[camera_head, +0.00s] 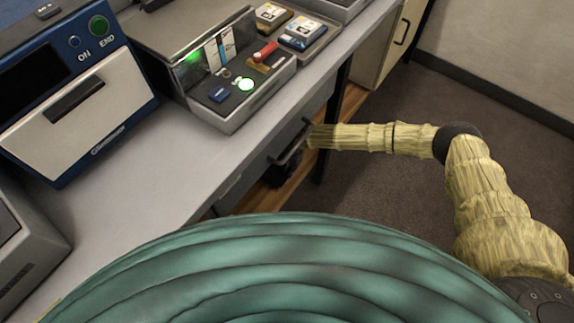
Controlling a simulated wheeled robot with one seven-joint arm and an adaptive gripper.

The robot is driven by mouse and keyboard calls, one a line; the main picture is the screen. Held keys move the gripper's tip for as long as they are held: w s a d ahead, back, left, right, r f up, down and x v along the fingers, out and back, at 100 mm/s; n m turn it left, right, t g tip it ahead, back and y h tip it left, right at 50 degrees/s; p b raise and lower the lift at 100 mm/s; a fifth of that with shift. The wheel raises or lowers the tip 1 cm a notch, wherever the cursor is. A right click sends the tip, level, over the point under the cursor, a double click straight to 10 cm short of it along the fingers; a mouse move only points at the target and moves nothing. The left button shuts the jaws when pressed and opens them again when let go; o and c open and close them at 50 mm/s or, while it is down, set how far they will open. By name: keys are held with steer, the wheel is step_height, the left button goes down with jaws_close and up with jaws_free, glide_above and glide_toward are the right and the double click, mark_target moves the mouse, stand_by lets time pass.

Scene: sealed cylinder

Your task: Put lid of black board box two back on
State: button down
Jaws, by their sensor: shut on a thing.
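My arm (365,137) is covered in a pale yellow, wood-like texture and reaches left from the lower right.
The grey desk (165,180) runs diagonally, with clear room along its front. On it are a blue-and-white machine (75,95) marked ON and END, a metal box (235,100) with green lights and a red lever, and a tray (310,45). A large teal ribbed form fills the bottom.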

steer(key=shift+w+a+f, duration=0.1)
steer(key=shift+w+a, duration=0.25)
steer(key=shift+w, duration=0.55)
steer(key=shift+w+a+f, duration=0.1)
steer(key=shift+w+a, duration=0.2)
steer(key=shift+w, duration=0.6)
steer(key=shift+w+f, duration=0.1)
steer(key=shift+f, duration=1.65)
steer(key=shift+f+b, duration=0.3)
steer(key=shift+f, duration=0.15)
steer(key=c, duration=1.5)
jaws_free()
steer(key=shift+r+p, duration=0.35)
steer(key=shift+r, duration=3.9)
steer(key=shift+d, duration=0.1)
